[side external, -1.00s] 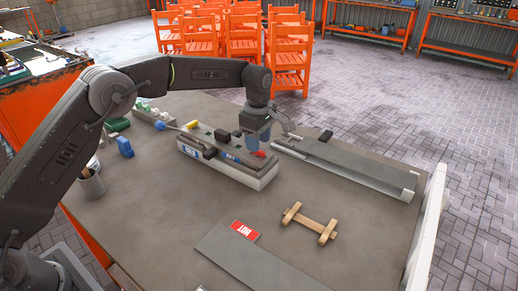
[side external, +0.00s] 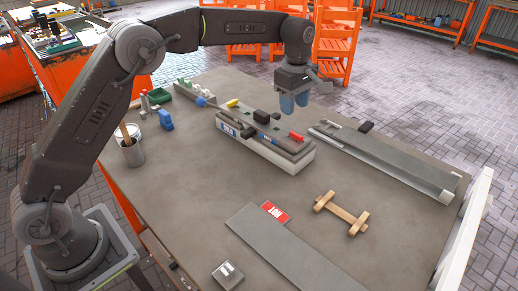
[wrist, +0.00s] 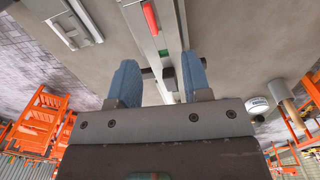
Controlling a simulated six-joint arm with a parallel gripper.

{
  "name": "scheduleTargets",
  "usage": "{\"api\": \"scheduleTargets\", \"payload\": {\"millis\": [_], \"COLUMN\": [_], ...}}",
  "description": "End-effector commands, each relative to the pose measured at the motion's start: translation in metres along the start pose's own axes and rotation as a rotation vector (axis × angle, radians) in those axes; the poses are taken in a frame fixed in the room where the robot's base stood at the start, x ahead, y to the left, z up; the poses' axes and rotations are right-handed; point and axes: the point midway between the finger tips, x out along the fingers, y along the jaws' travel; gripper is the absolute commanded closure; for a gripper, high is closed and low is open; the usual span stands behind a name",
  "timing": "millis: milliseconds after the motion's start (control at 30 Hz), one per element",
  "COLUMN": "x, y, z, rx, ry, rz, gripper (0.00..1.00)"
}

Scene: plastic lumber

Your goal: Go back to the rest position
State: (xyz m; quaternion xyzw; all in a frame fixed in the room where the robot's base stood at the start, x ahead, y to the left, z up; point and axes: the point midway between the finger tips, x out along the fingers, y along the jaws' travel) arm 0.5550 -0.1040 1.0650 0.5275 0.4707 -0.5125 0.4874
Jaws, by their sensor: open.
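My gripper (side external: 294,104) is open and empty, raised above the bench beyond the far side of a pale block-shaped fixture (side external: 283,158). Its two blue fingertips stand apart with a clear gap, also in the wrist view (wrist: 155,84). The fixture has a dark grey top with black clamps, a yellow part and a red-handled part (side external: 296,136) on it. In the wrist view the red handle (wrist: 150,17) and the fixture's rails lie ahead of the fingers. No object is held.
The grey bench (side external: 200,180) carries a long metal channel (side external: 385,160) at right, a wooden piece (side external: 341,213), a grey plank (side external: 290,250) with a red "HOT" label (side external: 276,212), and a cup (side external: 131,150) at left. The space above the bench is open.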

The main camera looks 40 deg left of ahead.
Motion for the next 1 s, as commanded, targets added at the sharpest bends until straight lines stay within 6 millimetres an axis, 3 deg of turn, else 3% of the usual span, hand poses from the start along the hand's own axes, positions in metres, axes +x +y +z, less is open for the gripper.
{"api": "scheduleTargets", "payload": {"millis": [33, 200, 400, 500, 667, 800, 1000], "x": [-0.019, -0.069, -0.108, -0.117, -0.120, -0.108, -0.082], "y": [-0.010, -0.059, -0.130, -0.169, -0.232, -0.284, -0.335], "z": [-0.003, -0.012, -0.020, -0.023, -0.026, -0.027, -0.027], "rx": [0.051, 0.294, 0.587, 0.733, 0.964, 1.160, 1.373], "ry": [0.000, 0.016, 0.062, 0.096, 0.166, 0.241, 0.335], "rz": [0.025, 0.099, 0.185, 0.222, 0.277, 0.312, 0.337], "gripper": [0.56, 0.56, 0.56, 0.56, 0.56, 0.56, 0.56]}}
